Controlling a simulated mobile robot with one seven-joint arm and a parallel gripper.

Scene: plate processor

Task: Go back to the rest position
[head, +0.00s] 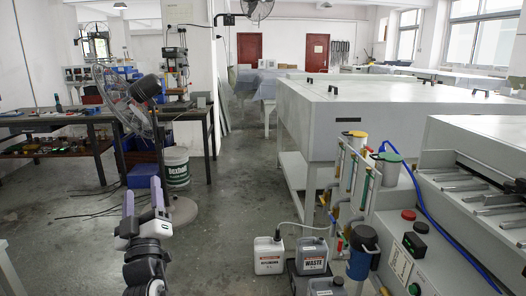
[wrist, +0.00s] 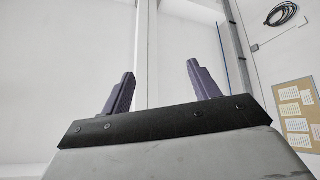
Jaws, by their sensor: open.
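My gripper (head: 142,205) is in the lower left of the head view, raised and pointing up, with open floor around it. In the wrist view my gripper (wrist: 163,88) shows two dark fingers spread well apart with nothing between them.
A workbench (head: 60,118) stands at the left. The plate processor (head: 460,215) with bottles and hoses is at the right. White and grey canisters (head: 269,255) stand on the floor. The middle aisle (head: 240,190) is clear.

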